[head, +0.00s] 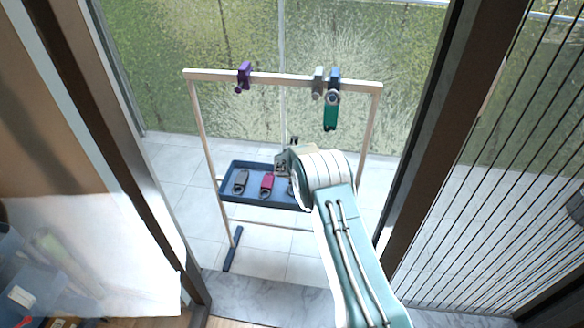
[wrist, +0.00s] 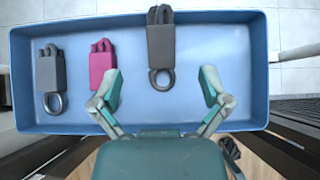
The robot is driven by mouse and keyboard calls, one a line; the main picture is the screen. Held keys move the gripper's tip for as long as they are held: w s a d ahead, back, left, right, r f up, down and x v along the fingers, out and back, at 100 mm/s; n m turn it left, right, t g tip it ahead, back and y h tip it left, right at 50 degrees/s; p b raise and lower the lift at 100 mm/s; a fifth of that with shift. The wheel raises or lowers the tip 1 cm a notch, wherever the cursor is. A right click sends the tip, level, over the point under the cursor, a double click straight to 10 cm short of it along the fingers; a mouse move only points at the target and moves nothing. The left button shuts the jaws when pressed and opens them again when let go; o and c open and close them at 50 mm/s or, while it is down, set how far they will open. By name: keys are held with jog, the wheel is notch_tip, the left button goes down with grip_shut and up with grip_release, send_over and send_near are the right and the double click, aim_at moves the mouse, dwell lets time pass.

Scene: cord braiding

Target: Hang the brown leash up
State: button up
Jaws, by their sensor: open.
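A dark brownish-grey folded leash (wrist: 161,45) with a ring at its near end lies in the blue tray (wrist: 232,117); I take it as the brown one. My gripper (wrist: 162,84) is open over the tray, with its fingers apart on either side of the leash's ring and not touching it. In the head view my gripper (head: 284,160) is above the tray's right part and my arm hides most of that leash. A wooden rack (head: 215,73) carries a purple hook (head: 244,77), a grey hook (head: 317,83) and a blue hook (head: 334,84) on its top bar.
A green leash (head: 330,117) hangs below the blue hook. A grey leash (wrist: 50,80) and a crimson leash (wrist: 102,66) lie left of the brownish one in the tray. No leash hangs from the purple or grey hook. Dark door frames stand on both sides.

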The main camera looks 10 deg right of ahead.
jog(key=s+d+r+m+h, duration=0.1)
jog(key=s+d+r+m, duration=0.1)
jog(key=s+r+m, duration=0.6)
jog(key=s+d+r+m+g, duration=0.1)
jog(key=s+d+r+m, duration=0.3)
jog(key=r, duration=0.9)
jog(key=s+d+r+m+h, duration=0.1)
jog(key=s+r+m, duration=0.3)
jog(key=s+r, duration=0.5)
jog(key=s+r+m+g+y, duration=0.1)
jog(key=s+r+m, duration=0.25)
jog(key=s, duration=0.45)
jog(key=s+r+m+g+y, duration=0.1)
jog(key=s+r+m, duration=0.2)
jog(key=s+m, duration=0.3)
jog(key=s+a+f+m+y, duration=0.1)
jog(key=s+a+m, duration=0.1)
jog(key=s, duration=0.7)
jog(key=s+a+f+m+y, duration=0.1)
jog(key=s+a+m, duration=0.1)
jog(key=s+m, duration=0.3)
jog(key=s, duration=0.4)
jog(key=shift+a+y, duration=0.25)
jog(key=shift+y, duration=0.15)
jog(key=shift+o, duration=0.3)
jog(key=shift+w+r, duration=0.1)
